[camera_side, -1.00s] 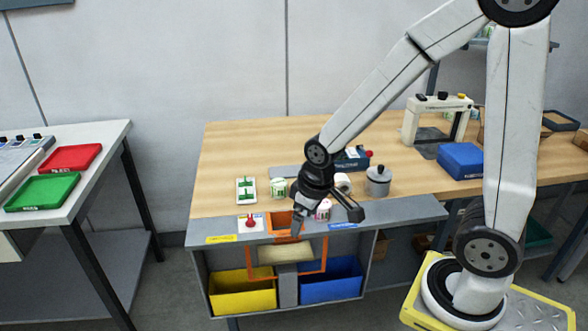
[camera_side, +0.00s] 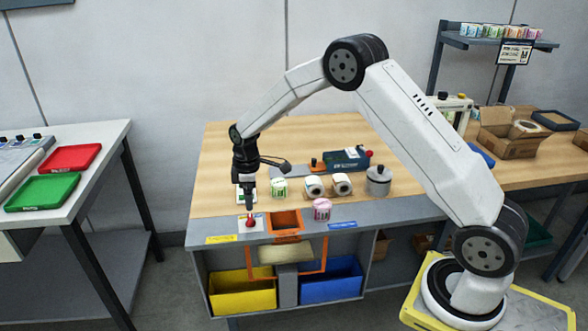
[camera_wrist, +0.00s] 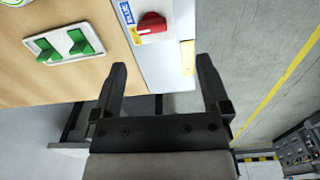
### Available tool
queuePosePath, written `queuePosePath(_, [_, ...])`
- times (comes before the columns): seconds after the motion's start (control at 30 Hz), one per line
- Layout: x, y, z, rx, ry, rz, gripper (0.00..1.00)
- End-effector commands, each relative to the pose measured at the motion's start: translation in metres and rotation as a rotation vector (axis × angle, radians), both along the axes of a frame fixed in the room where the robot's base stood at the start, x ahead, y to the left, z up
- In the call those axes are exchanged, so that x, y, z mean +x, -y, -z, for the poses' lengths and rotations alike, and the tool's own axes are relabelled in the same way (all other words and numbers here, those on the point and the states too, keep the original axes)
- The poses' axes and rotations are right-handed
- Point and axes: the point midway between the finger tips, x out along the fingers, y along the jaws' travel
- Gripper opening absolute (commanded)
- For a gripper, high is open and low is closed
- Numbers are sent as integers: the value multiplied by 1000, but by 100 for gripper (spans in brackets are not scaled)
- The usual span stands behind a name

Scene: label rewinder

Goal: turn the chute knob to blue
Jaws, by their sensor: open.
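The red chute knob (camera_side: 250,223) sits on a small white plate at the front left of the bench, left of the orange chute opening (camera_side: 286,221). In the wrist view the knob (camera_wrist: 152,24) shows between a blue label (camera_wrist: 126,13) and a yellow label (camera_wrist: 188,54). My gripper (camera_side: 247,203) points down just above the knob plate in the side view. In the wrist view my gripper (camera_wrist: 162,64) is open and empty, and the knob lies beyond its fingertips, untouched. I cannot read the knob's exact setting.
A green switch panel (camera_wrist: 67,45) is close by on the left. A yellow bin (camera_side: 243,294) and a blue bin (camera_side: 330,283) stand under the tan flap (camera_side: 286,251). A pink-labelled roll (camera_side: 322,210) stands right of the chute; white rolls (camera_side: 314,186) stand behind.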

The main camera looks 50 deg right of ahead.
Motion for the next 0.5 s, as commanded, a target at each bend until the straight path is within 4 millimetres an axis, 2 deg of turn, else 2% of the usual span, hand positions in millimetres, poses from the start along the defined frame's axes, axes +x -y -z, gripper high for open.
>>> queuePosePath(0.2, [13,6,11,1,-17,-58,97])
queuePosePath(0.5, [14,6,14,1,-18,-62,97])
